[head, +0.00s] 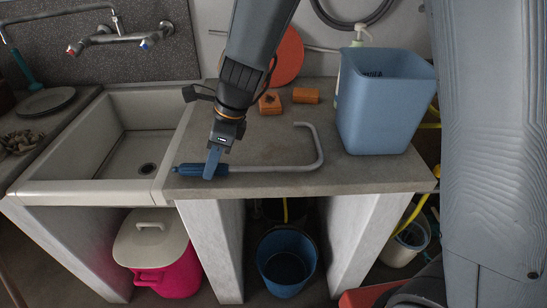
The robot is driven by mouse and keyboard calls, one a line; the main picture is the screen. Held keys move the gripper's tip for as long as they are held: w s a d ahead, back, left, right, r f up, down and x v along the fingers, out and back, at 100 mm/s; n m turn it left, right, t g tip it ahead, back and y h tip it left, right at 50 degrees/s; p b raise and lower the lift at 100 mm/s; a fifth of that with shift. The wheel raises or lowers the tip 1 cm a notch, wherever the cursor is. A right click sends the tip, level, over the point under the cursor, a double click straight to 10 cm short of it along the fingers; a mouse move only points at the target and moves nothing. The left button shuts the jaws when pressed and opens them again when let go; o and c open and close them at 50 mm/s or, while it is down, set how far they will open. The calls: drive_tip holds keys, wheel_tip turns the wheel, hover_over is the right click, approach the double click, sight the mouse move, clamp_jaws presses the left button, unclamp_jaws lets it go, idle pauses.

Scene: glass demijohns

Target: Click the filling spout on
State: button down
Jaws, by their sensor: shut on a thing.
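The filling spout (285,167) is a bent grey tube with a blue handle piece at its left end. It lies at the front of the counter (380,178), its hooked end curving up and back to the right. My gripper (213,165) comes down from above and is shut on the spout at its blue end. The spout appears to lie on or very close to the counter top; I cannot tell whether it is lifted. The jaws hide part of the blue end. No demijohn shows clearly in this view.
A stone sink (135,130) with a wall tap (115,38) is at the left. A blue bucket (385,100) stands at the counter's right, near orange sponges (306,95). Below are a pink bin (165,275) and another blue bucket (286,262).

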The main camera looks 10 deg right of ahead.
drive_tip(key=shift+r+p, duration=2.7)
drive_tip(key=shift+p, duration=0.25)
drive_tip(key=shift+f, duration=0.1)
